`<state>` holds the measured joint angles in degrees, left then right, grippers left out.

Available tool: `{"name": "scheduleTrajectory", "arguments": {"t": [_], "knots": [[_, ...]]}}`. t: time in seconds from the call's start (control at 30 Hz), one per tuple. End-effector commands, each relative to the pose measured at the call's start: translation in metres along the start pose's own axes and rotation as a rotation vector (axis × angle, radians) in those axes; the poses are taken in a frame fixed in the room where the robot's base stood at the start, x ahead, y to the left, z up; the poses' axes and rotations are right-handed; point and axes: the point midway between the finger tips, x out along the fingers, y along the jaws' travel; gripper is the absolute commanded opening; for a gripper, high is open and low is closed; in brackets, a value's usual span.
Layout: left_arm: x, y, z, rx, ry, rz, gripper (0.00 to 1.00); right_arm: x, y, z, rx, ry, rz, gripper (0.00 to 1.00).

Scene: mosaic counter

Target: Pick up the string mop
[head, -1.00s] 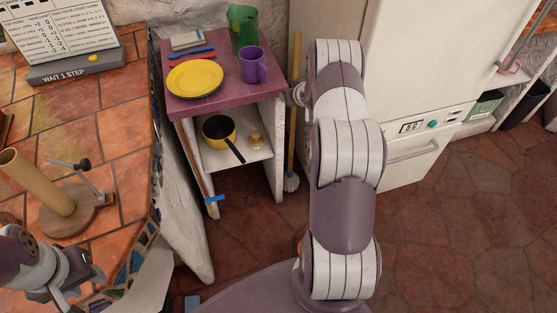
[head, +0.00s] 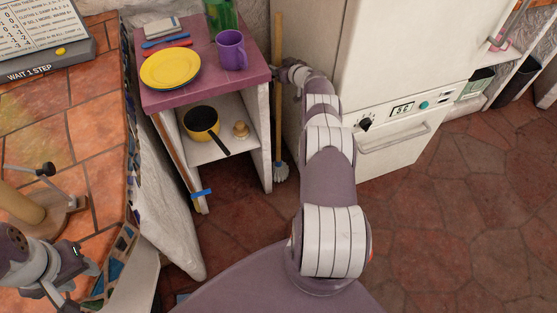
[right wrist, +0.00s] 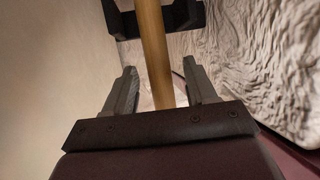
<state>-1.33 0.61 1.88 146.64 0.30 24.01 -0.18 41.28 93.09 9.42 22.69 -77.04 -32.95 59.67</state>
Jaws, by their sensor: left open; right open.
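The string mop stands upright in the narrow gap between the small shelf unit and the white fridge. Its wooden handle (head: 278,110) and pale string head (head: 281,171) show in the head view, the head on the floor. My right gripper (head: 279,74) is at the upper handle, partly hidden by its own wrist. In the right wrist view, the handle (right wrist: 153,50) runs between the two spread grey fingers of my right gripper (right wrist: 159,64), which is open and not closed on it. My left gripper (head: 70,285) is open at the lower left, by the tiled counter.
The shelf unit (head: 261,76) holds a yellow plate (head: 170,68), purple mug (head: 231,50) and yellow pan (head: 201,121). The white fridge (head: 385,60) stands close on the right. Floor (head: 460,210) at right is clear.

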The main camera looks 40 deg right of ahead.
Motion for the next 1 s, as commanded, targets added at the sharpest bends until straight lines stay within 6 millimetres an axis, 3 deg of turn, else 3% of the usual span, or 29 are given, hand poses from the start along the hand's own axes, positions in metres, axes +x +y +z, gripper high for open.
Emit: {"name": "scheduleTrajectory", "arguments": {"t": [0.03,0.07,0.37,0.5,0.53,0.87,1.0], "knots": [[0.019,0.0,0.003,0.0,-0.002,0.0,0.43,0.01,0.0,0.009,-0.003,0.004,0.0,0.56],[0.021,0.0,0.003,0.0,-0.002,0.0,0.43,0.012,0.0,0.007,-0.004,0.003,0.001,0.56],[0.02,0.0,0.003,0.0,-0.001,0.0,0.43,0.013,0.001,0.0,-0.001,0.002,0.003,0.53],[0.02,0.0,0.003,0.0,-0.001,0.0,0.43,0.013,0.001,0.0,-0.001,0.002,0.003,0.07],[0.02,0.0,0.003,0.0,-0.001,0.0,0.43,0.013,0.001,0.0,-0.001,0.002,0.003,0.0],[0.018,0.0,0.003,0.0,-0.002,0.0,0.43,0.012,0.001,-0.005,-0.002,0.006,0.003,0.0],[0.011,0.0,0.002,0.0,-0.002,0.0,0.43,0.008,0.001,-0.017,-0.003,0.007,0.003,0.0]]}}
